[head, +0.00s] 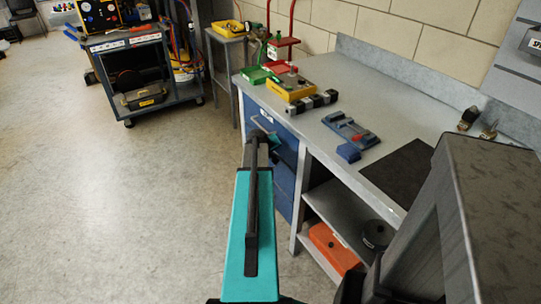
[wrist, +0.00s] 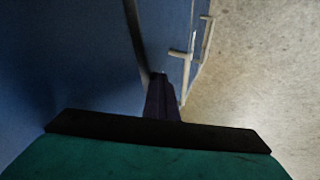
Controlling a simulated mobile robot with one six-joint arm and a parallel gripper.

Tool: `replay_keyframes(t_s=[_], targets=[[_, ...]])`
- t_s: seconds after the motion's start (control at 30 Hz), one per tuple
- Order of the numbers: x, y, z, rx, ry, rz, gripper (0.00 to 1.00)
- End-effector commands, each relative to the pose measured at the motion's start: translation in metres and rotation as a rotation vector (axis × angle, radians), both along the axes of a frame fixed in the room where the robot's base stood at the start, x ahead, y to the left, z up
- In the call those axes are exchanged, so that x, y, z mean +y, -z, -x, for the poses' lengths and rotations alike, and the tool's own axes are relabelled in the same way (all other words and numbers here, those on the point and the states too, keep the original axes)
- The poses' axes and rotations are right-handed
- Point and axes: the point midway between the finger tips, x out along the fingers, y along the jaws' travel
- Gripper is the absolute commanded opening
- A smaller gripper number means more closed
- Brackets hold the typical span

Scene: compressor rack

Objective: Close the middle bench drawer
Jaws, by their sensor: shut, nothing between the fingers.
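The bench (head: 330,85) has a stack of blue drawers under its left end. The top drawer (head: 270,112) shows its front and a light handle in the head view. The middle drawer (head: 287,157) is partly hidden behind my arm and gripper (head: 273,141); how far it stands out is hard to tell. In the wrist view my gripper (wrist: 158,80) is shut and empty, its dark fingers close against blue drawer surfaces. Contact cannot be told. Light bar handles (wrist: 185,55) show to the right of the fingers.
An open shelf (head: 340,215) with an orange case (head: 333,247) lies right of the drawers. Tools and a yellow box (head: 291,88) stand on the bench top. A tool cart (head: 140,75) stands at the back left. The floor (head: 110,200) on the left is clear.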

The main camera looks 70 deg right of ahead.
Motion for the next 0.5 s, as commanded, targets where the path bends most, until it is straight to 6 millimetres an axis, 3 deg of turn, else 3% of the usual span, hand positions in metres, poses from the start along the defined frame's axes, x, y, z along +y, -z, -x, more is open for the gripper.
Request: replay_keyframes(t_s=[0.27, 0.5], targets=[[0.031, 0.001, -0.017, -0.005, -0.004, -0.005, 0.00], [0.051, -0.026, -0.017, -0.007, -0.002, -0.004, 0.00]])
